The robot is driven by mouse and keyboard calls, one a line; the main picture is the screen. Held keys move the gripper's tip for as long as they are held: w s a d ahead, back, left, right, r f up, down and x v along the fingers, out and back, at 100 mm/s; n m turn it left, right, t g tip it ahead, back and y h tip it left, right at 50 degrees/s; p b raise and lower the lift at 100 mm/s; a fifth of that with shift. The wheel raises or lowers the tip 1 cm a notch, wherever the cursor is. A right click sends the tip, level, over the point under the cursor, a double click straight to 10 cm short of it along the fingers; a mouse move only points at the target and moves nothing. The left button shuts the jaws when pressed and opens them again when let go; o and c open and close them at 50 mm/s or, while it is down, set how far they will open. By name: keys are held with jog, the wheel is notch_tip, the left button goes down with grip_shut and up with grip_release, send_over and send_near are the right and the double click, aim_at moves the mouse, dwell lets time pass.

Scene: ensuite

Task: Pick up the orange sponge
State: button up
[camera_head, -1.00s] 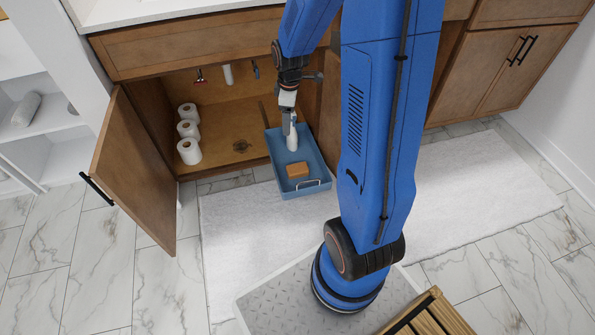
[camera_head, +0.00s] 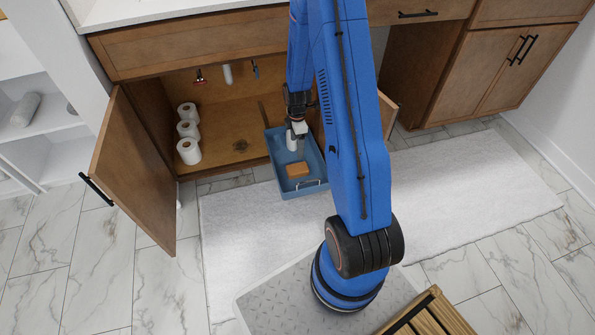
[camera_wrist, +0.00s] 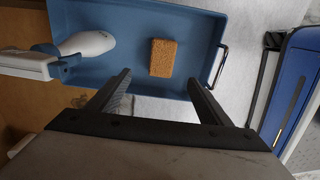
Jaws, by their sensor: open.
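The orange sponge (camera_head: 297,169) lies flat in the front part of a blue tray (camera_head: 283,188), near its handle. In the wrist view the sponge (camera_wrist: 163,57) is beyond my fingertips, roughly centred between them and clear of the tray's walls. My gripper (camera_head: 300,138) is over the tray, behind the sponge in the head view. Its two dark fingers are apart with nothing between them, as the wrist view (camera_wrist: 160,78) shows. A white bottle (camera_head: 291,140) stands in the tray beside my gripper; it also shows in the wrist view (camera_wrist: 88,44).
The tray juts out of an open sink cabinet (camera_head: 225,135). Several toilet rolls (camera_head: 189,151) stand to its left inside. The open cabinet door (camera_head: 135,165) sticks out at the left. A white rug (camera_head: 240,230) lies in front.

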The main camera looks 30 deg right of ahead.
send_over(298, 167)
jog(key=f, duration=1.1)
jog(key=shift+w+a, duration=0.15)
jog(key=shift+w, duration=0.05)
jog(key=shift+s+f, duration=0.15)
jog(key=shift+f, duration=1.15)
jog(key=shift+s+f, duration=0.1)
jog(key=shift+f, duration=1.15)
jog(key=c, duration=1.2)
jog(key=shift+r, duration=0.15)
notch_tip(298, 167, up, 10)
jog(key=shift+f, duration=0.1)
jog(key=shift+o, duration=0.8)
jog(key=shift+w+a, duration=0.1)
